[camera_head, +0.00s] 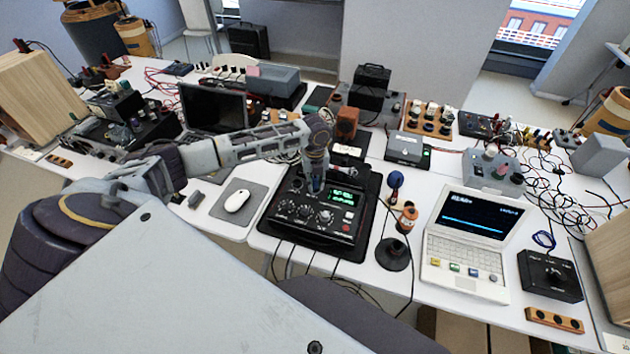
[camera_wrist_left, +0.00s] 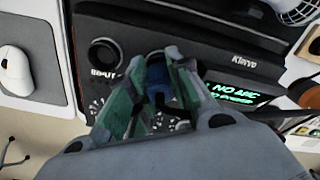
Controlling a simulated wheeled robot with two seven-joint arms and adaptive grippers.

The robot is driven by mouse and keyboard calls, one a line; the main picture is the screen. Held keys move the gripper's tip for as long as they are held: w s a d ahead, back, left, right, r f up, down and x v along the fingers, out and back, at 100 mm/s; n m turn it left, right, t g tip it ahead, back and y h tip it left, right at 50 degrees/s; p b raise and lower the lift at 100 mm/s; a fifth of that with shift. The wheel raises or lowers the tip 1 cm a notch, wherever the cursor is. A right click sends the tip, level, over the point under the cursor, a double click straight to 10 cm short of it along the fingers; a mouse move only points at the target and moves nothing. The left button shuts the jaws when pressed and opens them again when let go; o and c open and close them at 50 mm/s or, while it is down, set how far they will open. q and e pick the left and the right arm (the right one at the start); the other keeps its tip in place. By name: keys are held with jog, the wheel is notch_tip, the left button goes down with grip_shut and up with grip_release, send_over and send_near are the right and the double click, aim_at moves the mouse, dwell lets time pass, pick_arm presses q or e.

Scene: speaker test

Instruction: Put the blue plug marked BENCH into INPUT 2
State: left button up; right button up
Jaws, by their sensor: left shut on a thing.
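The black device (camera_head: 318,222) with knobs and a lit green display (camera_head: 341,197) sits left of centre on the table. My left gripper (camera_head: 316,186) is over its upper left part. In the left wrist view the gripper (camera_wrist_left: 160,92) is shut on a blue plug (camera_wrist_left: 157,92), against the device's front panel (camera_wrist_left: 200,62). One round socket (camera_wrist_left: 103,54), labelled INPUT, shows empty left of the plug; its number is not readable. My fingers hide what lies under the plug, so I cannot tell whether it is seated. The plug's BENCH mark is not visible. My right gripper is not in view.
A mouse (camera_head: 237,200) on a grey pad lies left of the device. Cables hang from the front edge. Equipment crowds the back.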

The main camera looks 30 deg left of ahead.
pick_arm(q)
jog(key=o, duration=1)
jog(key=shift+c, duration=0.2)
notch_tip(320, 180, up, 12)
dwell(0.9)
